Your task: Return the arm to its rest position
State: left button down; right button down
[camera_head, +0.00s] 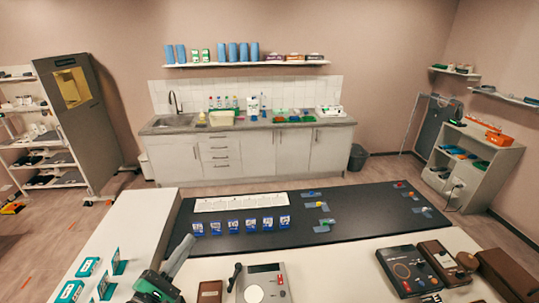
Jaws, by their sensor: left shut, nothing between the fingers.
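My left gripper (186,245) reaches in from the bottom left, a grey shape above a black and green body. Its fingers are shut and empty. It is over the front left part of the work table, near the left edge of the black mat (365,212). From this one view I cannot tell its exact height above the table. My right gripper does not show.
Teal cards (87,266) stand left of my gripper. A grey device (263,285) and dark boxes (409,271) lie in front. The mat's middle right is clear.

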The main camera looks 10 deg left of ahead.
pick_arm(q)
jog(key=s+d+r+m+t+h, duration=0.15)
jog(key=d+r+m, duration=0.3)
jog(key=r, duration=0.55)
jog(key=s+d+r+m+t+h+p, duration=0.15)
jog(key=d+r+m, duration=0.3)
jog(key=r, duration=0.45)
jog(key=s+d+r+m+t+h+b, duration=0.1)
jog(key=s+d+r+m+h, duration=0.3)
jog(key=r, duration=0.6)
jog(key=s+a+r+m+t+y, duration=0.4)
jog(key=s+r+m+y, duration=0.3)
jog(key=s+r+m, duration=0.2)
jog(key=shift+a+r+m+y+p, duration=0.2)
jog(key=shift+r+m+y+p, duration=0.1)
jog(key=shift+r+m, duration=1.1)
jog(key=shift+f, duration=0.25)
